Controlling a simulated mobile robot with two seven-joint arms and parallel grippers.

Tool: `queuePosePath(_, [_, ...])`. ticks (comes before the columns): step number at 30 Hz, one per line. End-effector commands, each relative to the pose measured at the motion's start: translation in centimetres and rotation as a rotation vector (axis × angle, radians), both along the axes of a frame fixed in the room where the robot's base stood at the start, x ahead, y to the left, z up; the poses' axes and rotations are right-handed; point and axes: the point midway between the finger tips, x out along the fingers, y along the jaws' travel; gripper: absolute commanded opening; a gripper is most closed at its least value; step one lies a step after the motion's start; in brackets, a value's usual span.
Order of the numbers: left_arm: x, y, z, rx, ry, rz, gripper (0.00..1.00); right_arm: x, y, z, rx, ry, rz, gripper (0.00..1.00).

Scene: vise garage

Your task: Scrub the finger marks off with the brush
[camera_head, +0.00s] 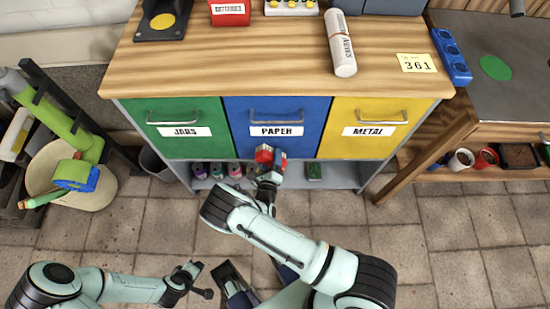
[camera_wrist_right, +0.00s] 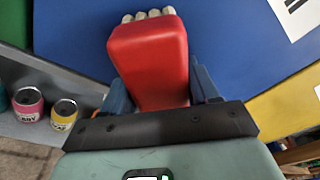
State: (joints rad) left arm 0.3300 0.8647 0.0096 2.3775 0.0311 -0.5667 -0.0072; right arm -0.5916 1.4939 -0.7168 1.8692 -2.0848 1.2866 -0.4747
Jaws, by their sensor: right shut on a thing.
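My right gripper (camera_head: 268,172) is shut on a red brush (camera_head: 264,154) in front of the lower edge of the blue PAPER drawer (camera_head: 300,112). In the right wrist view the red brush (camera_wrist_right: 150,60) sits between the fingers of the right gripper (camera_wrist_right: 160,88). Its pale bristles (camera_wrist_right: 148,14) point toward the blue drawer front (camera_wrist_right: 230,40); I cannot tell whether they touch it. I cannot make out finger marks on the visible blue surface. My left gripper (camera_head: 198,278) is open and empty, low over the floor.
The green JARS drawer (camera_head: 185,112) and yellow METAL drawer (camera_head: 350,140) flank the blue one. Small tins (camera_head: 217,171) stand on the shelf below. A wooden leg (camera_head: 425,160) stands at right, a tan bucket (camera_head: 70,175) at left. The tiled floor in front is open.

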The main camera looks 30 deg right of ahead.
Motion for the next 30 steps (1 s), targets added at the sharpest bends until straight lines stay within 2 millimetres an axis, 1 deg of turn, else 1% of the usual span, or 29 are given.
queuePosePath(8, [0.0,0.0,0.1,0.0,0.0,0.0,0.43,0.1,0.1,0.2,0.0,-0.006,0.003,0.21])
queuePosePath(24, [0.2,0.0,2.0,0.0,-0.007,0.0,0.43,-4.4,2.8,0.2,-0.001,-0.002,0.004,0.21])
queuePosePath(30, [0.2,0.0,2.1,0.0,-0.007,0.0,0.43,-5.1,3.2,0.1,-0.001,-0.003,0.001,0.21])
